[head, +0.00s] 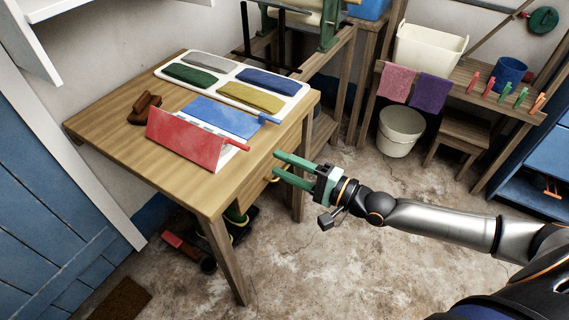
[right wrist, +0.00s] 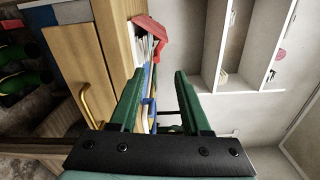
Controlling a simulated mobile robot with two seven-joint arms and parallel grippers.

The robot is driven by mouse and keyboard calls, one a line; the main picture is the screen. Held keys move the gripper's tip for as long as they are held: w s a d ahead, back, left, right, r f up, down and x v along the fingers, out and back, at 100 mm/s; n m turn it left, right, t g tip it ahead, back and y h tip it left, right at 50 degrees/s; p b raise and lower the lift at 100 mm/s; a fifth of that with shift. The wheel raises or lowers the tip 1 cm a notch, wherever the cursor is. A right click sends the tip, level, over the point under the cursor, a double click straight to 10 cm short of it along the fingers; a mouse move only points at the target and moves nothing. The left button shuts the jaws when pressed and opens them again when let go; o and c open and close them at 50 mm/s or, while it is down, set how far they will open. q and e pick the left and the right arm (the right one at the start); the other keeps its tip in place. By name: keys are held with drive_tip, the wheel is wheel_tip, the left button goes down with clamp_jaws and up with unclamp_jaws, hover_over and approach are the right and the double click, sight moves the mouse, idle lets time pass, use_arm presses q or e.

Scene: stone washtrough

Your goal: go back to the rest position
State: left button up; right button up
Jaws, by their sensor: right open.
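My right gripper (head: 280,168) is in the head view, off the right side of the wooden table (head: 105,128). Its green fingers point left toward the table, apart and with nothing between them. In the right wrist view the two fingers (right wrist: 158,98) also stand apart and empty. A red panel (head: 187,142) and a blue panel (head: 222,115) stand or lie near the table's right part; the red one is tilted. My left gripper is not in the head view.
A white tray (head: 276,107) with grey, green, blue and yellow cloths lies on the table's back part. A brown brush-like thing (head: 145,108) lies at its left. A bench with a white tub (head: 428,48) stands back right. The floor right of the table is free.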

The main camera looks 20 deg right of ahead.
drive_tip(key=s+a+f+n+g+h+p, duration=0.2)
drive_tip(key=s+a+f+n+p, duration=0.35)
drive_tip(key=s+n, duration=0.2)
use_arm(q)
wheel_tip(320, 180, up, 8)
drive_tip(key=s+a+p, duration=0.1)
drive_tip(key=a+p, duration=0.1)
drive_tip(key=p, duration=0.2)
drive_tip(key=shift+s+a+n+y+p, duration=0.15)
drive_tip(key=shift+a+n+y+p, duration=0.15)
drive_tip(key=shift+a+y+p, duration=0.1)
use_arm(e)
drive_tip(key=s+d+f+n+g+h, duration=0.3)
drive_tip(key=s+f+n+h, duration=0.3)
drive_tip(key=s, duration=0.5)
drive_tip(key=shift+d+f+n+g, duration=0.3)
drive_tip(key=shift+d+f+n, duration=0.1)
drive_tip(key=shift+f+n, duration=0.35)
